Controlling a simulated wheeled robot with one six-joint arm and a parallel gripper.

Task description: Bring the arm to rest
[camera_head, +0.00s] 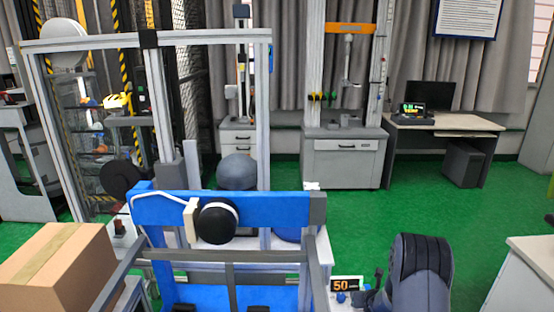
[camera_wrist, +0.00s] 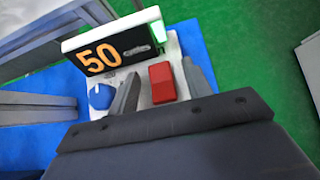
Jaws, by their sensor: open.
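My arm (camera_head: 420,272) shows at the lower right in the head view, dark and bulky, beside a small control panel. My gripper (camera_wrist: 161,70) is open in the wrist view, with one dark finger on each side of a red button (camera_wrist: 162,83). I cannot tell whether the fingers touch the panel. A blue knob (camera_wrist: 101,96) sits left of the left finger. A display (camera_wrist: 110,50) reading 50 stands behind them; it also shows in the head view (camera_head: 347,284). Nothing is held between the fingers.
A blue and grey frame (camera_head: 270,209) with a black round part stands left of my arm. A cardboard box (camera_head: 60,270) is at the lower left. A white-topped table (camera_head: 530,250) edges in at right. Green floor (camera_head: 360,225) is clear toward the back desk (camera_head: 440,122).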

